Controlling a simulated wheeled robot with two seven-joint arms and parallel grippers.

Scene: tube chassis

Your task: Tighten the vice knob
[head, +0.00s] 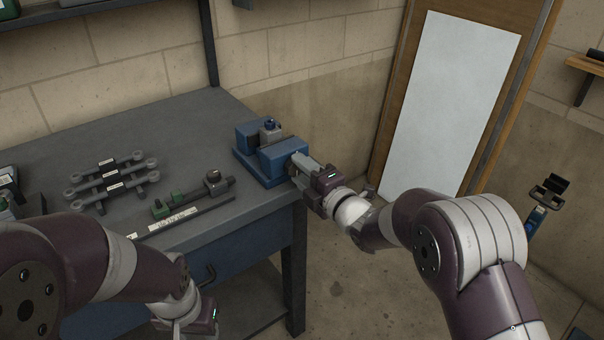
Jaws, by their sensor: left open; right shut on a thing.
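A blue vice (283,162) sits at the right corner of the grey workbench. My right gripper (298,163) is at the vice's right side, at the bench edge, and is shut on the vice knob. The knob itself is mostly hidden by the fingers. My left gripper (213,318) is low in front of the bench, at the bottom of the picture, away from the vice. It is open; its fingertips are hardly visible.
Several grey tube parts (113,180) lie on the bench (150,136) at left. A rail with green clamps (175,203) lies between them and the vice. Open floor (350,285) lies right of the bench, before a door (440,110).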

